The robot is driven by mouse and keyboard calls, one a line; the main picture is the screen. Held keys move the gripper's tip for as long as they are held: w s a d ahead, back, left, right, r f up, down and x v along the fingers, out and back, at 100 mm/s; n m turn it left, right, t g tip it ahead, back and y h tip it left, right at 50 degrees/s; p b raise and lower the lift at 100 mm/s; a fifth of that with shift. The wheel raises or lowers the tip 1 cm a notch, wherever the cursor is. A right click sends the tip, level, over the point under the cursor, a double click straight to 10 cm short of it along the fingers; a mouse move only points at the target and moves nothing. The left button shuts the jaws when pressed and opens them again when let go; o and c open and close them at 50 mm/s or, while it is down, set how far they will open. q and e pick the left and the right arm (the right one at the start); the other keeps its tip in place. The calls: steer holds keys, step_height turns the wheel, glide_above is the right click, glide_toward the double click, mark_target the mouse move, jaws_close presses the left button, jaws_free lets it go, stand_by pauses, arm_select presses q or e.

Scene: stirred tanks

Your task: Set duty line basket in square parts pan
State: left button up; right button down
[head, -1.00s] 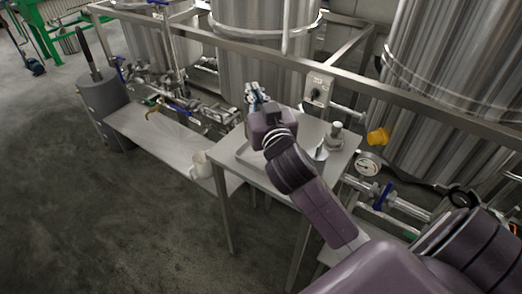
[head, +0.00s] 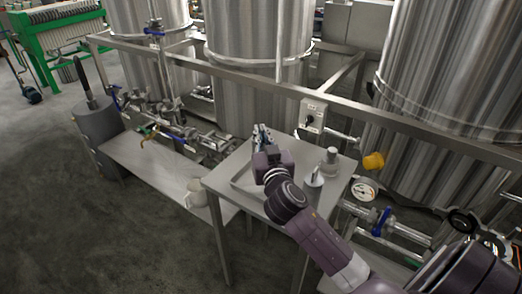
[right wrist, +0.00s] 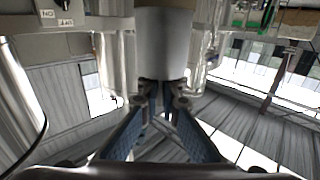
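My right gripper (head: 263,134) is over the back left of a small steel table, above the square parts pan (head: 237,181), a shallow grey tray that my arm partly covers. In the right wrist view, which looks upside down, the fingertips (right wrist: 161,92) close together at the end of a grey cylinder (right wrist: 163,45). I take it for the duty line basket, held at its end. I cannot make the basket out in the head view, where the gripper and arm block the sight. My left gripper is not in view.
A cone-shaped metal piece (head: 314,178) and a metal fitting (head: 329,160) stand on the table's right. A switch box (head: 312,115) and frame rail lie behind it. A white jug (head: 196,192) stands on the lower bench (head: 150,166). Large tanks (head: 258,75) rise behind.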

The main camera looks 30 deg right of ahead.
steer(key=shift+f+b, duration=0.3)
steer(key=shift+f, duration=2.5)
steer(key=shift+f, duration=0.1)
steer(key=c, duration=2.2)
jaws_free()
steer(key=shift+o, duration=0.2)
